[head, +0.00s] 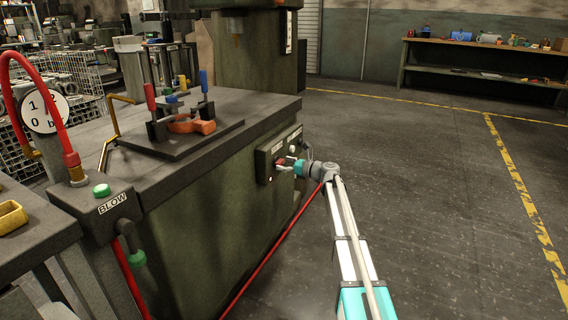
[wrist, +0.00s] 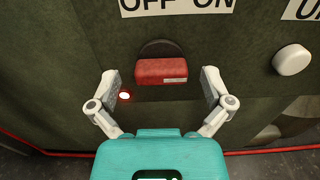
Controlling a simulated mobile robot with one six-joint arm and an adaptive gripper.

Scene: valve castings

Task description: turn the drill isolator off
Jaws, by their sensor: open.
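The drill isolator is a red handle (wrist: 162,71) on a dark round plate, on the side of the green drill bench. It lies crosswise in the wrist view, below a white "OFF ON" label (wrist: 178,5); which word it points to, I cannot tell. In the head view the red handle (head: 281,162) is small and partly hidden by my gripper. My gripper (wrist: 161,80) is open, with one finger on each side of the handle and visible gaps between. In the head view my gripper (head: 286,166) is at the control panel (head: 264,160).
A lit red-rimmed lamp (wrist: 125,96) sits just left of the handle, close to my left finger. A white knob (wrist: 291,60) is to the right. A clamp fixture (head: 180,120) stands on the bench top. A red hose (head: 270,255) runs along the bench's foot. Open floor lies right.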

